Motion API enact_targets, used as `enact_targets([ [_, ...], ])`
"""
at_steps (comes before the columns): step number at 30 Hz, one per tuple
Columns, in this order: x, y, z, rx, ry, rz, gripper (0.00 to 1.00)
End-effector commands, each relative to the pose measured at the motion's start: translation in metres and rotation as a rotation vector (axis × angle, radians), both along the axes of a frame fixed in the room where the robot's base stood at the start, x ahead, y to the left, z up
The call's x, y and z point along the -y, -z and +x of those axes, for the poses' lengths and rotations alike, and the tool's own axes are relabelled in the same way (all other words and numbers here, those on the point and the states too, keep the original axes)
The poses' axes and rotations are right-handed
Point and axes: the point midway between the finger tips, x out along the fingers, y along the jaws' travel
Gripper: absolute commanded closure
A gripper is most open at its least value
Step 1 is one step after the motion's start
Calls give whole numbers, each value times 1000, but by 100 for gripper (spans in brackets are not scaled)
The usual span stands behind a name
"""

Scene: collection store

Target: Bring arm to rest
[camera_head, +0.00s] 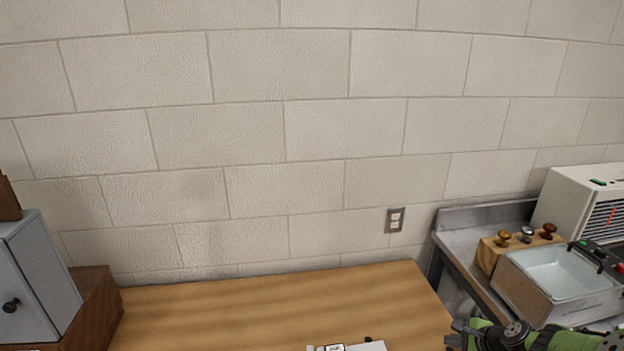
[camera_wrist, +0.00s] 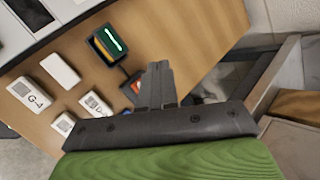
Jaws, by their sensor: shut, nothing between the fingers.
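My gripper (camera_wrist: 158,84) shows in the wrist view with its dark fingers together and nothing between them. It is above the right edge of the wooden table, and the height of the gap cannot be told. In the head view my green and black arm (camera_head: 535,338) shows at the bottom right corner, in front of the metal bench. The fingertips cannot be made out in that view. The wooden table (camera_head: 270,305) stands against the block wall, and its top also shows in the wrist view (camera_wrist: 190,30).
A grey cabinet (camera_head: 38,270) stands left. At right, a metal bench (camera_head: 475,237) holds a tray (camera_head: 555,275), knobbed wooden block and white machine (camera_head: 585,200).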

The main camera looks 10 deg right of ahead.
Motion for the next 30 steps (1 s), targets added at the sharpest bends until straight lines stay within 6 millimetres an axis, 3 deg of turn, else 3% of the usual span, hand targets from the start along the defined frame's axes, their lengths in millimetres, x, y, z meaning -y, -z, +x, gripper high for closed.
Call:
enact_targets([
  [1,-26,-27,5,-26,-136,-100,100],
  [3,-61,-60,0,-70,-327,-240,100],
  [8,-132,-132,-30,-139,-701,-536,100],
  [11,-172,-175,-61,-154,-897,-704,100],
  [15,-220,-223,-119,-133,-1135,-908,100],
  [19,-251,-249,-182,-68,-1325,-1059,100],
  [21,-260,-254,-212,-20,-1410,-1116,100],
  [24,-267,-254,-242,37,-1496,-1164,100],
  [30,-269,-252,-256,69,-1546,-1186,100],
])
